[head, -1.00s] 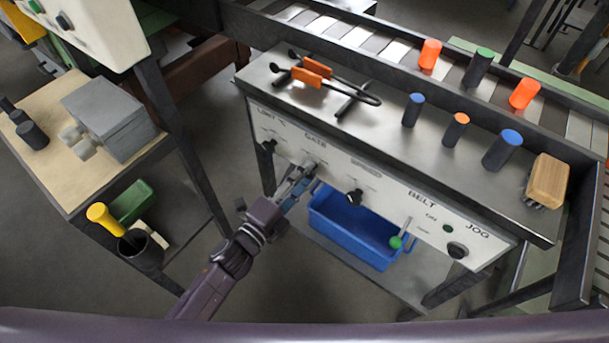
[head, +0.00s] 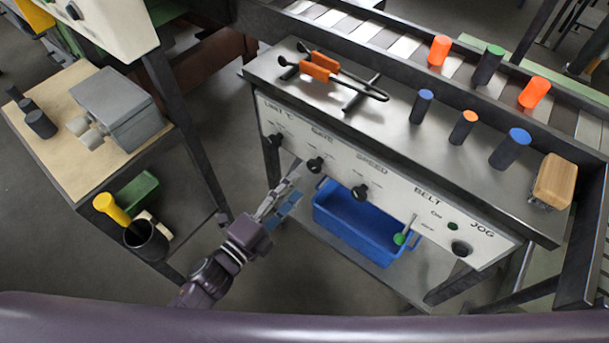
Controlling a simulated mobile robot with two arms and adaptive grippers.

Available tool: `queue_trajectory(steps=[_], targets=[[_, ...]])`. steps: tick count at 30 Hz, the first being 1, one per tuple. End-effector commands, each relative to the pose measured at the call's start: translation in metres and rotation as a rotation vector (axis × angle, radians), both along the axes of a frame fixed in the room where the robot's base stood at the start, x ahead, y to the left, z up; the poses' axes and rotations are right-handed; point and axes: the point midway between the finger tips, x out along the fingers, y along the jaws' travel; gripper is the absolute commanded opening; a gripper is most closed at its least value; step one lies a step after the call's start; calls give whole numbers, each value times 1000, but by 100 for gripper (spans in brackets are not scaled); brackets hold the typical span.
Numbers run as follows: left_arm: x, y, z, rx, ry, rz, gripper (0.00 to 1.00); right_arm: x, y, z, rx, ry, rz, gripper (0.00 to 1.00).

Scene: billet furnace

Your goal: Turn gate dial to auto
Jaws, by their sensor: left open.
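The gate dial (head: 315,165) is a small black knob on the white front panel (head: 388,204), under the label that reads as GATE. Its pointer direction is too small to read. My left gripper (head: 291,185) is open and empty, below and to the left of the gate dial and apart from it. Its fingers point up toward the panel. My right gripper is not in view.
Other black knobs sit on the panel, under LIMIT (head: 275,141) and SPEED (head: 360,192), with a green-tipped belt lever (head: 400,238) and a jog button (head: 460,248). A blue bin (head: 365,228) stands below. Tongs (head: 320,68) and several cylinders lie or stand on top.

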Motion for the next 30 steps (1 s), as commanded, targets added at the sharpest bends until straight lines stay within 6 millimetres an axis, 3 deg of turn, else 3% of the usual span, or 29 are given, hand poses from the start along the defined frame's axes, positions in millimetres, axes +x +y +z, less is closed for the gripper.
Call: queue_trajectory(steps=[4, 10, 30], targets=[[-23, 16, -1, 1, 2, 0, 47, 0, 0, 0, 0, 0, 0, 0], [-37, 27, 0, 0, 0, 0, 47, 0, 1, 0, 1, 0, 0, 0], [-38, 30, -6, -4, 18, 8, 47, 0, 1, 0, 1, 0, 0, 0]])
